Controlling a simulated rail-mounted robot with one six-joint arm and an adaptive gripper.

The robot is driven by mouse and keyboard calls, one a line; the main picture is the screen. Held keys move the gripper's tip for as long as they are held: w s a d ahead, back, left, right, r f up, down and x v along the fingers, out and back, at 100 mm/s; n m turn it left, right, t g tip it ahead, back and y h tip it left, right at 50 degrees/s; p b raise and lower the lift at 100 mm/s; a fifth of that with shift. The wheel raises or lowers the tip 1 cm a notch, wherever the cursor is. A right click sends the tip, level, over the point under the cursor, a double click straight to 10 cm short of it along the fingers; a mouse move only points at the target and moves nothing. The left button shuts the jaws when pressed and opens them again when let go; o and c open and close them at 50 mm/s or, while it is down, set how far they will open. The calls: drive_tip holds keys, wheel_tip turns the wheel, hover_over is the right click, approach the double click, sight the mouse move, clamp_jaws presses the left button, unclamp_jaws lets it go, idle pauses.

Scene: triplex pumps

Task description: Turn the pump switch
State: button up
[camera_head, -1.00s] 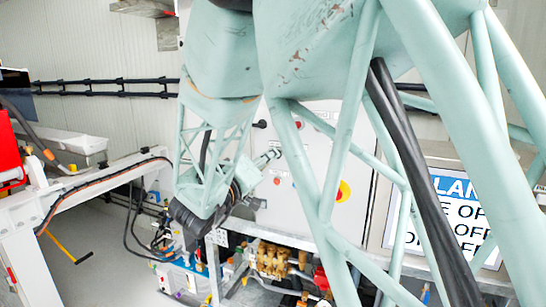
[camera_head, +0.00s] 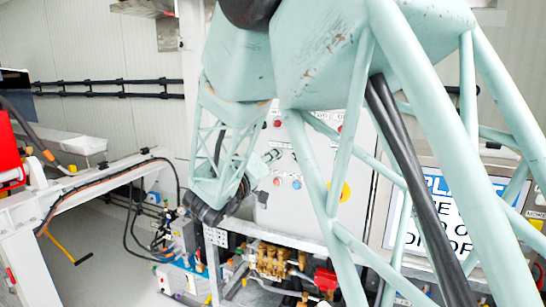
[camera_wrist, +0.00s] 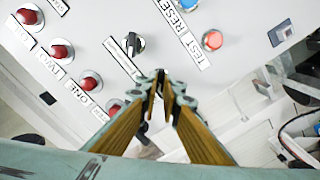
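The pump switch appears to be a black rotary knob (camera_wrist: 131,44) with a white pointer mark, on the grey panel in the wrist view. A white label lies beside it; its text is too small to read. My gripper (camera_wrist: 160,84) has two gold-brown fingers with a narrow gap between the tips. The tips appear below and right of the knob in the wrist view, apart from it, with nothing held. In the head view my gripper (camera_head: 271,156) is small and points at the front of the grey control cabinet (camera_head: 300,208). I cannot make out the knob there.
Several red lamps (camera_wrist: 60,50) with labels line the panel's left in the wrist view. A red button (camera_wrist: 212,40) and a blue button (camera_wrist: 188,4) are at upper right. Brass pump parts (camera_head: 272,261) sit below the cabinet; a sign (camera_head: 445,215) stands right.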

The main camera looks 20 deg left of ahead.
drive_tip(key=shift+m+b, duration=0.3)
drive_tip(key=shift+m, duration=0.2)
clamp_jaws()
drive_tip(key=shift+d+m+b, duration=0.2)
drive_tip(key=shift+m+b, duration=3.1)
drive_tip(key=shift+m, duration=0.9)
drive_tip(key=shift+d+m+b, duration=0.15)
drive_tip(key=shift+m+b, duration=3.15)
drive_tip(key=shift+m, duration=0.9)
drive_tip(key=o, duration=0.6)
unclamp_jaws()
drive_tip(key=shift+c, duration=0.2)
drive_tip(key=shift+s, duration=0.15)
